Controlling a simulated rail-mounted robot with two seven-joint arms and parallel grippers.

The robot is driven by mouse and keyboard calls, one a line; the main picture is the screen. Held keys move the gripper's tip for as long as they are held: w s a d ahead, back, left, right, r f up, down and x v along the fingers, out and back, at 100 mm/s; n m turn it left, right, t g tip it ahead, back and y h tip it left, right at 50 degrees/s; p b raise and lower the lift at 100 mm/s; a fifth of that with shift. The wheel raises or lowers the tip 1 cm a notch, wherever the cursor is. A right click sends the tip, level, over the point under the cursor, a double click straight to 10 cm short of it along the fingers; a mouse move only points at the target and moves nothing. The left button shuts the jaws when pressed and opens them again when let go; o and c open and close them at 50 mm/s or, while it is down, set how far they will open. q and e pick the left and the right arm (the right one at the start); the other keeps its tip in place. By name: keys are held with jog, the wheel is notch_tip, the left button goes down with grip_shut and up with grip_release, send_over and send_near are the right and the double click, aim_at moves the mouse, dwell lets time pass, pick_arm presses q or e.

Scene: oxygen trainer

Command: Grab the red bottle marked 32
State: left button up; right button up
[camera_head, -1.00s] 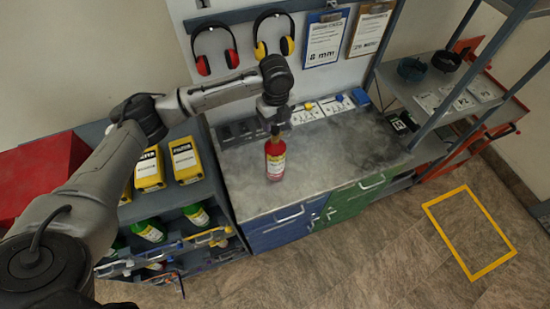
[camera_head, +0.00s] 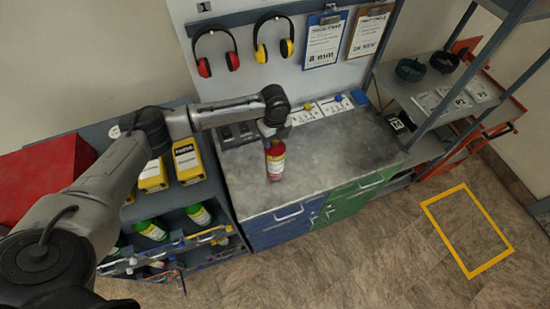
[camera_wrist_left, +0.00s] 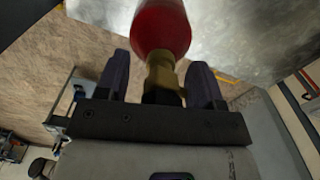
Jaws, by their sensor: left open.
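A red bottle (camera_head: 275,165) with a pale yellow label stands upright on the grey worktop (camera_head: 330,155); I cannot read a number on it. My left gripper (camera_head: 273,137) is at the bottle's top. In the left wrist view, the open gripper (camera_wrist_left: 161,66) has one finger on each side of the brass-coloured neck (camera_wrist_left: 160,75), with gaps showing on both sides. The red body (camera_wrist_left: 161,28) lies beyond the fingertips. My right gripper is not in view.
A shelf unit at left holds yellow boxes (camera_head: 187,160) and green bottles (camera_head: 199,215). Red-cupped earmuffs (camera_head: 204,67), yellow-cupped earmuffs (camera_head: 261,52) and clipboards (camera_head: 323,40) hang behind the worktop. White cards lie at its back. The worktop right of the bottle is clear.

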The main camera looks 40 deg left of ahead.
pick_arm(q)
jog(key=shift+c, duration=0.2)
grip_shut()
dwell(0.3)
jog(key=shift+r, duration=0.15)
dwell(0.4)
